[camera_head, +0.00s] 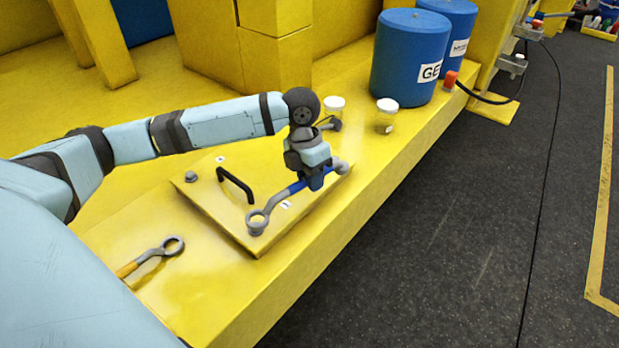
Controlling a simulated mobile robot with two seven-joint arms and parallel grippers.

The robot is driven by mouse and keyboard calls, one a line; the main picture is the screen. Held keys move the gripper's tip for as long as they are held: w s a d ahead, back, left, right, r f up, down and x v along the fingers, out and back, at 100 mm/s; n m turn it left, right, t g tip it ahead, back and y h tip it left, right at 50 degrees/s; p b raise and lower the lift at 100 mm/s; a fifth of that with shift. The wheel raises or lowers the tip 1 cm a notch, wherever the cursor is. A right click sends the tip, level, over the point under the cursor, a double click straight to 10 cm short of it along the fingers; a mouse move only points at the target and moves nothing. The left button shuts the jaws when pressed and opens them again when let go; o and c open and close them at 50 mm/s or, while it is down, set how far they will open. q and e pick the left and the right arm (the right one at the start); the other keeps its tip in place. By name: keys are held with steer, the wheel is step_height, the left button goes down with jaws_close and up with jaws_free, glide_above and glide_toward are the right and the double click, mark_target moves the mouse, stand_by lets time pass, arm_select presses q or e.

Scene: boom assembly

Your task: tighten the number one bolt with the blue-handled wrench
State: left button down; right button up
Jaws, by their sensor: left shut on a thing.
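My left gripper (316,182) is shut on the blue-handled wrench (297,187) above the right part of a raised yellow plate (215,205). The wrench's grey ring end (259,216) points down-left. It lies at a bolt (256,229) at the plate's near corner; I cannot tell whether it is fully seated around it. Another bolt (190,176) stands at the plate's left corner, and a grey bolt-like knob (341,167) shows right of my gripper. The small white labels on the plate are too small to read, so I cannot tell which bolt is number one. My right gripper is not in view.
A black handle (235,185) rises from the plate. An orange-handled wrench (155,256) lies at the near left. The dark floor (450,250) at right is clear.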

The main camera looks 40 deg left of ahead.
arm_select(q)
steer(key=shift+w+a+m, duration=0.1)
steer(key=shift+a+m, duration=0.15)
steer(key=shift+m, duration=0.75)
steer(key=shift+f+m, duration=0.15)
steer(key=shift+m, duration=0.15)
step_height(320, 180, down, 5)
steer(key=b, duration=0.5)
steer(key=shift+w+r+g+p, duration=0.2)
steer(key=shift+g+p, duration=0.1)
steer(key=shift+p, duration=0.1)
steer(key=shift+f, duration=0.15)
steer(key=shift+f, duration=0.95)
